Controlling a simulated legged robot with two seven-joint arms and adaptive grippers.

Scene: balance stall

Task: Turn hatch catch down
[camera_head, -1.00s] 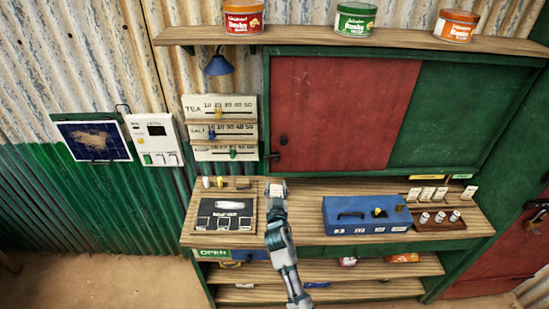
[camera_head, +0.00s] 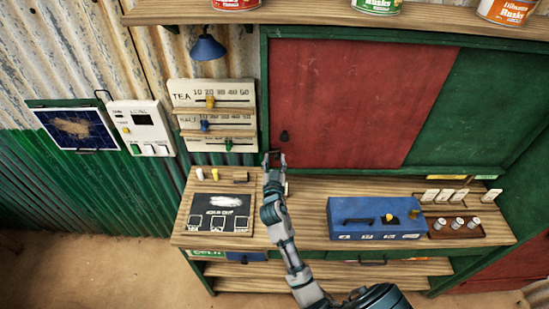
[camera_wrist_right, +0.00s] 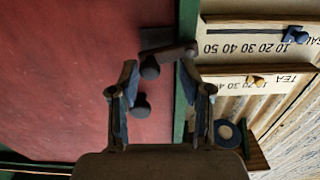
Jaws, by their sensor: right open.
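The red hatch panel (camera_head: 345,95) stands upright, with a dark round knob (camera_head: 284,135) near its lower left edge. My right gripper (camera_head: 274,157) is raised at the panel's lower left corner, in front of the green frame, and mostly covers the catch in the head view. In the right wrist view, which is upside down, the dark catch bar (camera_wrist_right: 170,52) lies roughly level across the green frame post onto the red panel (camera_wrist_right: 60,70). The catch's knob (camera_wrist_right: 150,69) shows between the open, empty fingers (camera_wrist_right: 158,78); contact cannot be told. My left gripper is out of view.
The slider board (camera_head: 213,110) hangs left of the hatch. Below, the wooden counter (camera_head: 300,215) holds a black slate (camera_head: 218,222), a blue box (camera_head: 372,217) and a brown tray (camera_head: 455,226). A shelf with tins (camera_head: 378,4) runs above.

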